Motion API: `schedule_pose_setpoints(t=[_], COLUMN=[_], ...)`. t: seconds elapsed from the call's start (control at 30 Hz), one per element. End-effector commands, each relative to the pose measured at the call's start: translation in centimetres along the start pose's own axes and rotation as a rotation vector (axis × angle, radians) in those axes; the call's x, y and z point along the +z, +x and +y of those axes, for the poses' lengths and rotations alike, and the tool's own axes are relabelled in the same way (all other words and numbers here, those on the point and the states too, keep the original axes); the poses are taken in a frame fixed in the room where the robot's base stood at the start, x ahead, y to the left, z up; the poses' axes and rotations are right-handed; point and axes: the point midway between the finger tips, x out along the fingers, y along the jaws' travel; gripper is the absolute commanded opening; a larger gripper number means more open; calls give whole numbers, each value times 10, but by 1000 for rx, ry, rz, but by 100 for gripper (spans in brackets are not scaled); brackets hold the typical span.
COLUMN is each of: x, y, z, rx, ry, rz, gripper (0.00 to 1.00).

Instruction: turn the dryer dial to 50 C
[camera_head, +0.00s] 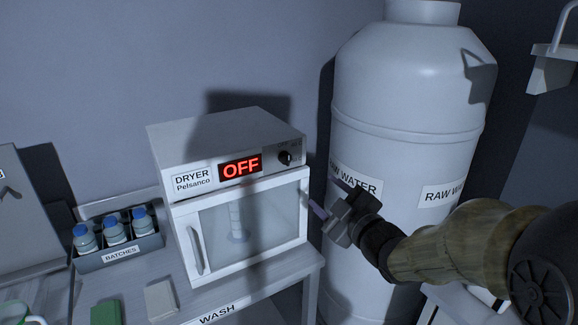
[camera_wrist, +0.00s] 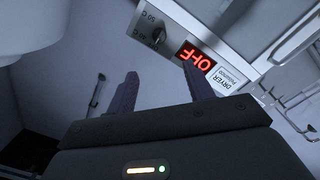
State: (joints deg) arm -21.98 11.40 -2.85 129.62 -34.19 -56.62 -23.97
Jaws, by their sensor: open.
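The dryer (camera_head: 228,135) is a white box with a red display (camera_head: 241,168) reading OFF. Its black dial (camera_head: 285,158) is at the right end of the front panel; the pointer setting is too small to read. In the wrist view the dial (camera_wrist: 158,36) shows beside printed marks, with 50 C legible, and the display (camera_wrist: 196,58) appears rotated. My gripper (camera_head: 328,198) is open and empty, to the right of and below the dial in the head view. In the wrist view its two fingers (camera_wrist: 159,72) are spread, apart from the dial.
The dryer's glass door (camera_head: 262,215) is shut, with a clear vessel visible inside. A large white RAW WATER tank (camera_head: 405,100) stands close on the right. A BATCHES rack (camera_head: 120,253) with blue-capped bottles sits left on the bench. A green block (camera_head: 105,313) lies in front.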

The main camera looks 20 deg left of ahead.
Motion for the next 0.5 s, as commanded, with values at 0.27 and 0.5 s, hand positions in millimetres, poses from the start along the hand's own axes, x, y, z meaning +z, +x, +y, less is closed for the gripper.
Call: schedule_pose_setpoints(t=[0.27, 0.5], x=[0, -1], y=[9, 44], z=[0, 0], rx=[-2, -4], ry=[3, 4], rz=[-2, -2], gripper=[52, 52])
